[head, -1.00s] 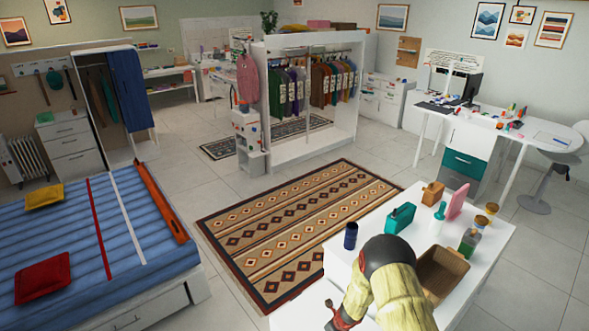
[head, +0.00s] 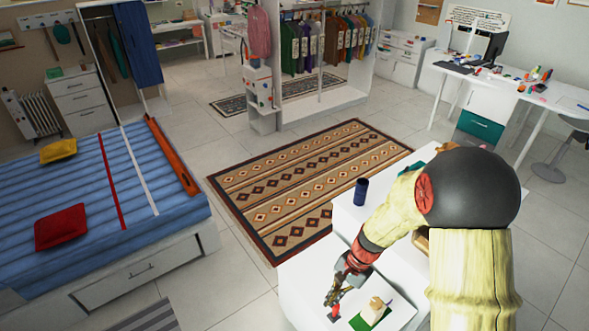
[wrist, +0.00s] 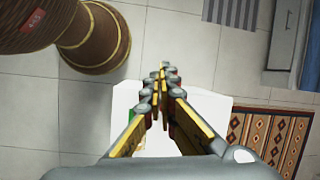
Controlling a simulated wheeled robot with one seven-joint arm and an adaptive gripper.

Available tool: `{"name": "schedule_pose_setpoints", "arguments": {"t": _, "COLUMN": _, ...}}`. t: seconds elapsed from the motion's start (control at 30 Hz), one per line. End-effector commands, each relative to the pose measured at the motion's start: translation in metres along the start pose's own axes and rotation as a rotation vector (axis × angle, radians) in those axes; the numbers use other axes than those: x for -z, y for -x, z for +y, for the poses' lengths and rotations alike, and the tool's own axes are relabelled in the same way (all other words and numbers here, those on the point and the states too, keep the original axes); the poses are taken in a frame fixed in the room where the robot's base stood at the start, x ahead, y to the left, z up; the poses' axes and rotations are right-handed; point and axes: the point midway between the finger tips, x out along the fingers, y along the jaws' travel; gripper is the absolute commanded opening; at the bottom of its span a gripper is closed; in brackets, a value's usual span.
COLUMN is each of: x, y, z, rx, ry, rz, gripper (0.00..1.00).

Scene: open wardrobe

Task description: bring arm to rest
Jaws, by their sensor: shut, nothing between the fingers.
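My arm is bent over a white-topped cabinet (head: 300,283) in the head view, its elbow high at the right. My gripper (head: 329,303) points down over the near end of the white top. In the wrist view my gripper (wrist: 162,70) has its fingers together with nothing between them. Just beside it in the head view is a small red object (head: 334,313). To the right lies a green item with a cream-coloured block (head: 375,310) on a white surface. Whether the fingertips touch anything cannot be told.
A dark blue cup (head: 361,191) stands farther back on the white top. My arm hides most items behind it. A patterned rug (head: 300,190) lies beyond, and a blue-covered bed (head: 80,215) stands at the left. The tiled floor between is clear.

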Motion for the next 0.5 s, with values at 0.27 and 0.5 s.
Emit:
{"name": "schedule_pose_setpoints", "arguments": {"t": 0.27, "x": -0.044, "y": 0.072, "z": 0.040, "rx": -0.067, "ry": 0.385, "rz": 0.103, "gripper": 0.00}}
{"name": "schedule_pose_setpoints", "arguments": {"t": 0.5, "x": -0.075, "y": 0.117, "z": 0.081, "rx": -0.132, "ry": 0.615, "rz": 0.229, "gripper": 0.00}}
